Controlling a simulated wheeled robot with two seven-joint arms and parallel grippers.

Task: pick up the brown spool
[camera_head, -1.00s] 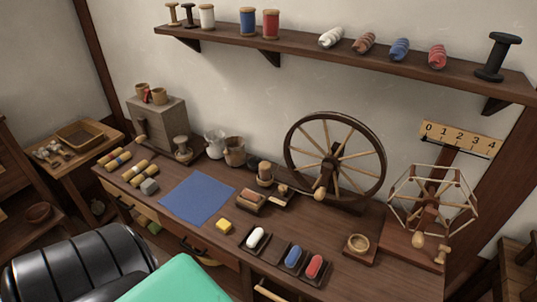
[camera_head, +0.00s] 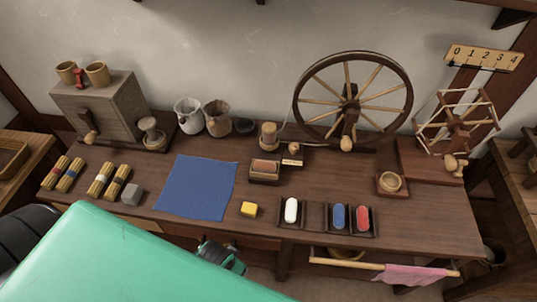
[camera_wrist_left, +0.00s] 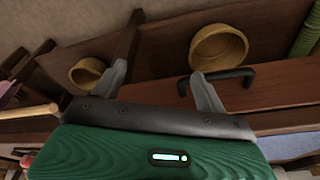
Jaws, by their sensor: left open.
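A tray (camera_head: 327,231) near the front edge of the bench holds a white spool (camera_head: 291,210), a blue spool (camera_head: 339,216) and a red spool (camera_head: 363,218). The slot between white and blue looks dark and empty. A reddish-brown piece (camera_head: 265,165) lies in a small wooden box behind the tray. I cannot tell whether it is the brown spool. My left arm comes in from the left, and its dark hand shows below the bench's front edge. In the left wrist view my left gripper (camera_wrist_left: 160,82) is open and empty. My right gripper is out of view.
A spinning wheel (camera_head: 352,100) stands behind. A pink cloth (camera_head: 415,274) hangs on a front rail. The left wrist view shows a dark handle (camera_wrist_left: 220,77) and a tan bowl (camera_wrist_left: 218,47).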

